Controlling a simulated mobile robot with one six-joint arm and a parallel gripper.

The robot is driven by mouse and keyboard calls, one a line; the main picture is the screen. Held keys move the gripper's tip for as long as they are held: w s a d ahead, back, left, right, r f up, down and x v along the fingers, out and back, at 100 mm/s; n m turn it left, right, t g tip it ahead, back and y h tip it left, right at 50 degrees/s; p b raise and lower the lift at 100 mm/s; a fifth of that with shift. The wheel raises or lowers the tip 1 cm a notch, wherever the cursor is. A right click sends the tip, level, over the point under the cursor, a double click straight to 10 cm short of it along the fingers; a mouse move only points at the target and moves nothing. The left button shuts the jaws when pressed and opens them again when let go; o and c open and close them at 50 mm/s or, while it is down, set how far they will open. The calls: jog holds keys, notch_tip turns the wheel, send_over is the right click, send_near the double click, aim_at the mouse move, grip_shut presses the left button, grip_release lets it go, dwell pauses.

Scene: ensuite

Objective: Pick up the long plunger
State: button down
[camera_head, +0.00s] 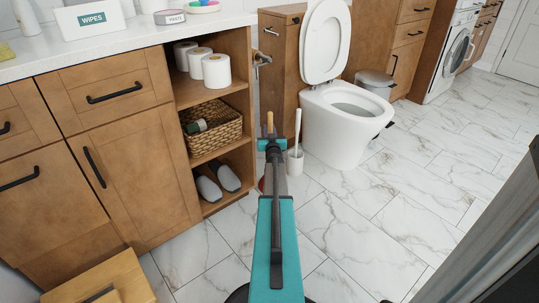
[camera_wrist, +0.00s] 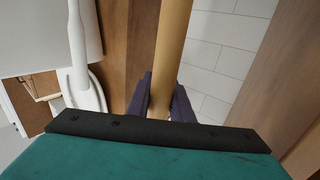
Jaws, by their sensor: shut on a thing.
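The long plunger has a light wooden handle (camera_head: 270,122), whose top sticks up just past my gripper (camera_head: 271,145) in the head view. In the wrist view, the handle (camera_wrist: 173,45) runs up between the two dark jaws of my gripper (camera_wrist: 161,98). The jaws are shut on it. A bit of red (camera_head: 261,185), possibly the plunger's cup, shows low beside my arm. My arm hides most of the plunger, so I cannot tell whether it touches the floor.
A white toilet brush (camera_head: 297,128) in its holder (camera_head: 294,163) stands close right of my gripper, before the toilet (camera_head: 345,125). The open shelf unit (camera_head: 207,97) with paper rolls, a basket (camera_head: 222,126) and slippers is close left. Marble floor (camera_head: 400,190) is clear to the right.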

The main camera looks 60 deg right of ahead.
aim_at(270, 123)
jog(key=shift+r, duration=0.15)
jog(key=shift+r+p, duration=1.1)
jog(key=shift+r, duration=0.6)
jog(key=shift+s+a+r, duration=0.1)
jog(key=shift+s, duration=0.1)
jog(key=s+a+p, duration=0.2)
jog(key=s+a, duration=0.1)
jog(key=s, duration=0.4)
jog(key=s+a+r+p, duration=0.1)
jog(key=s+a+p, duration=0.2)
jog(key=s, duration=0.4)
jog(key=shift+a+r, duration=0.15)
jog(key=shift+a, duration=0.1)
jog(key=shift+s, duration=0.1)
